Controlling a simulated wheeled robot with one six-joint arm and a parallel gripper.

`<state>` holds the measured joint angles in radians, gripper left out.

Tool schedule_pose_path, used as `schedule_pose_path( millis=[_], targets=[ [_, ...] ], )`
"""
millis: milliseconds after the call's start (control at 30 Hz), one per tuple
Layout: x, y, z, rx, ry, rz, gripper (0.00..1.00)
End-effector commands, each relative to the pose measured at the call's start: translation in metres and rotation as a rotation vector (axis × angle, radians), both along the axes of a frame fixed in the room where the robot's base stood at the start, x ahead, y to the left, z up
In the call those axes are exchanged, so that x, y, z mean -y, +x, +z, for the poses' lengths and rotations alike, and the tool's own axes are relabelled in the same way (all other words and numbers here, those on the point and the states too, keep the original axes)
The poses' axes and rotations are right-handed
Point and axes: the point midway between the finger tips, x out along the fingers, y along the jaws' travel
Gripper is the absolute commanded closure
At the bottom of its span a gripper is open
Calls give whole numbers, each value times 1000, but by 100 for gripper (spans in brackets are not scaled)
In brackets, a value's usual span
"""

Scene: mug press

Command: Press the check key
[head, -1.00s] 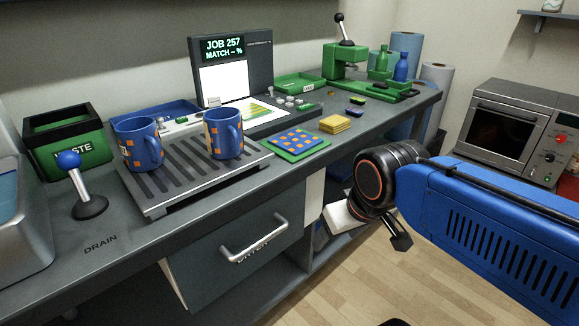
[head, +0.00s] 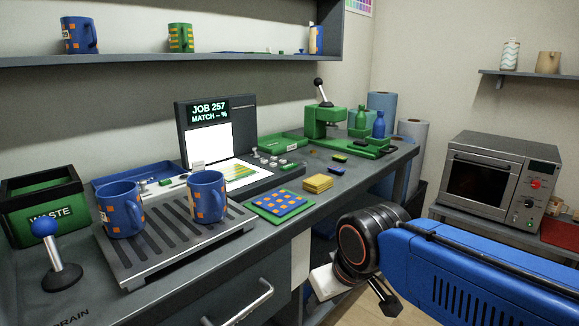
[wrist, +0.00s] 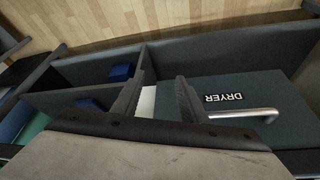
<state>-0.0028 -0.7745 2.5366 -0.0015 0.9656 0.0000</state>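The console (head: 188,120) stands at the back of the counter, with a green display (head: 209,112) reading "JOB 257 MATCH – %" above a lit white panel. Several small keys (head: 277,161) sit on its base at the right; I cannot read which is the check key. My gripper (wrist: 158,98) shows in the wrist view with its two dark fingers apart and nothing between them. In the head view my gripper is low, in front of the counter and well away from the keys, partly hidden by my wrist.
Two blue mugs with orange squares (head: 121,210) (head: 208,197) stand on the slatted tray (head: 165,266). A patterned mat (head: 266,207), yellow pads (head: 318,183) and a green press (head: 322,121) are to the right. A drawer handle (wrist: 243,114) juts out below the counter.

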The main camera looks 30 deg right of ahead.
Motion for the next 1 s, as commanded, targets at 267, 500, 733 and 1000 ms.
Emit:
schedule_pose_path(
  millis=[267,500,733,1000],
  targets=[
    [0,0,0,0,0,0,100],
    [0,0,0,0,0,0,100],
    [0,0,0,0,0,0,100],
    [0,0,0,0,0,0,100]
  ],
)
